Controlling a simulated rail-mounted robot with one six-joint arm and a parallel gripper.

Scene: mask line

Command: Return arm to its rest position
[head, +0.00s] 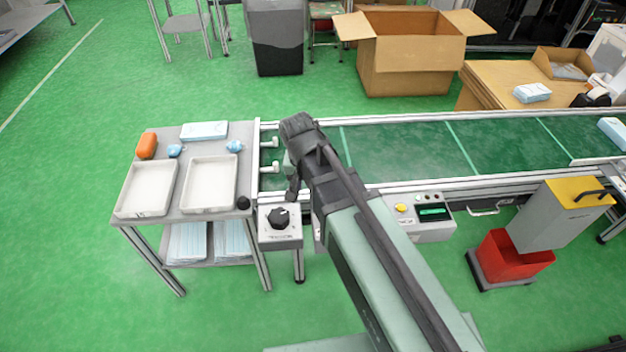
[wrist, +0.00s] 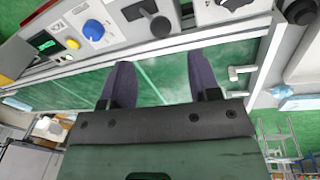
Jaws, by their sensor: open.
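My arm (head: 345,200) reaches from the bottom of the head view up to the left end of the conveyor, its wrist bent over beside the belt. My gripper (wrist: 162,82) shows in the wrist view with its two dark fingers spread apart and nothing between them. In the head view the fingers are mostly hidden by the arm. The green conveyor belt (wrist: 150,85) lies beyond the fingers in the wrist view, and the belt (head: 400,150) runs to the right in the head view.
A grey table (head: 200,222) with two white trays stands left of the belt. A black-knobbed box (head: 280,236) sits close to my arm. A control panel (head: 428,228) is on the belt's near side. A red bin (head: 510,262) stands right. Open floor lies at the left.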

